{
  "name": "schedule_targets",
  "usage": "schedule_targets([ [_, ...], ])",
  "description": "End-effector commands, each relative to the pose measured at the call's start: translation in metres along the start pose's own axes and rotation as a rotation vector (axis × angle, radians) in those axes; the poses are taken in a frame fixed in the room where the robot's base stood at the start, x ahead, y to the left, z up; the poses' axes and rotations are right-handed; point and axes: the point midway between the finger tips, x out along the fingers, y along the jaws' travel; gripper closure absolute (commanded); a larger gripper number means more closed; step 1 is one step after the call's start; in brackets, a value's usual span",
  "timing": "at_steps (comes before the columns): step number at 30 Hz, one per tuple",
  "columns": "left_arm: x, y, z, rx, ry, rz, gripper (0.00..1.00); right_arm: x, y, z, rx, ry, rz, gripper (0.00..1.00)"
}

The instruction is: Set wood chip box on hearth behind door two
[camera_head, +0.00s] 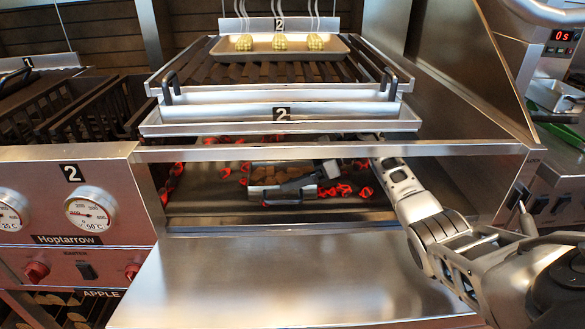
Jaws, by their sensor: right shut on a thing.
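The wood chip box (284,195), a small metal tray of brown chips, is inside the hearth (215,205) under the grill marked 2. Red glowing pieces lie around it. My right gripper (300,180) reaches in from the right and is shut on the box; its dark fingers cover part of the box's right side. I cannot tell whether the box touches the hearth floor. Door two (280,285) is lowered and lies open as a flat steel panel in front of the hearth. My left gripper is out of view.
A tray (336,49) with corn pieces sits on the grate above. A steel ledge (330,151) runs over the hearth opening. A gauge panel (75,205) stands at left. The open door's surface is clear.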

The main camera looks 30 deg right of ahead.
Motion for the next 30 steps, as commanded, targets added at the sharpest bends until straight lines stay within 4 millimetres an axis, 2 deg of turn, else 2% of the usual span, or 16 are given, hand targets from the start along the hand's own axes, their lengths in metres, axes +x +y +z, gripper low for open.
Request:
schedule_targets([
  [12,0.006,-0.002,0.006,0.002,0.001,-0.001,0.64,0.002,-0.001,-0.007,-0.005,-0.003,-0.002,0.48],
  [13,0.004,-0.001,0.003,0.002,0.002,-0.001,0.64,0.002,0.0,-0.006,-0.003,0.0,-0.001,0.01],
  [23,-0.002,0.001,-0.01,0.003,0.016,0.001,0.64,0.0,0.0,0.0,-0.002,-0.002,0.0,0.0],
  [26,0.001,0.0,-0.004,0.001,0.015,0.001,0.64,-0.014,-0.001,-0.005,-0.003,0.002,-0.004,0.0],
  [30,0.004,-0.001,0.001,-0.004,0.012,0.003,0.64,-0.043,-0.001,-0.006,-0.002,0.004,-0.005,0.0],
])
